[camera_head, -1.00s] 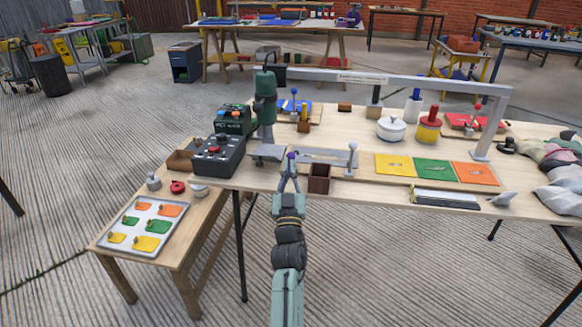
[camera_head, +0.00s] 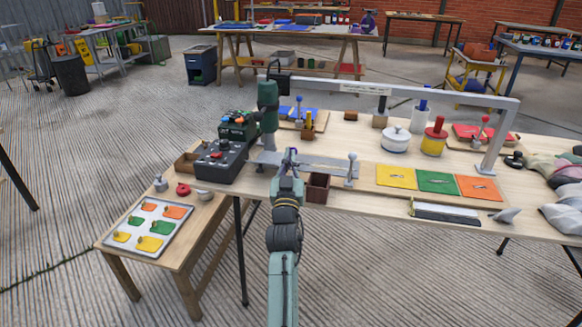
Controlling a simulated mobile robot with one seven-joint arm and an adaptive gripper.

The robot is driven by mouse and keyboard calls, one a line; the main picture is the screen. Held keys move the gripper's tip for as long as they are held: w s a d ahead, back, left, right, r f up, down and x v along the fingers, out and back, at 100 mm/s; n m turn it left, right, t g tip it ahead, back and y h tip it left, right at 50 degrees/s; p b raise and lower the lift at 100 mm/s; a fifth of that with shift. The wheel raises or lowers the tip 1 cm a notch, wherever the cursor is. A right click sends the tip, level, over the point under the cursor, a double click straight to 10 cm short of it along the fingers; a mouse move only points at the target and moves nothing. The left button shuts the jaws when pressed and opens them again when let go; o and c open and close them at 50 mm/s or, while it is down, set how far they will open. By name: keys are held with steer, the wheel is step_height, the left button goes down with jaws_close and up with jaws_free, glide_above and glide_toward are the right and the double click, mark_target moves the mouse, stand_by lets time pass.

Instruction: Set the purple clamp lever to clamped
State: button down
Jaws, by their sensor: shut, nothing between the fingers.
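The purple clamp lever (camera_head: 294,151) is at the near edge of the workbench, by the left part of a grey metal bar (camera_head: 325,168). Only a small purple piece shows; my gripper hides the rest, so the lever's angle cannot be told. My gripper (camera_head: 287,158) is shut and empty, right at the lever, overlapping it in this view. Whether they touch cannot be told. My arm reaches in from the bottom of the picture.
A green drill press (camera_head: 268,108) and a dark control box (camera_head: 221,160) stand left of the lever. A grey ball-topped post (camera_head: 352,168) and a small brown box (camera_head: 317,188) are to the right. Yellow, green and orange panels (camera_head: 437,182) lie farther right. A grey frame (camera_head: 420,92) spans the bench.

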steer(key=shift+w+d+r, duration=0.25)
steer(key=shift+w+r, duration=0.15)
steer(key=shift+w, duration=0.35)
steer(key=shift+w+d+r, duration=0.1)
steer(key=shift+d+r, duration=0.05)
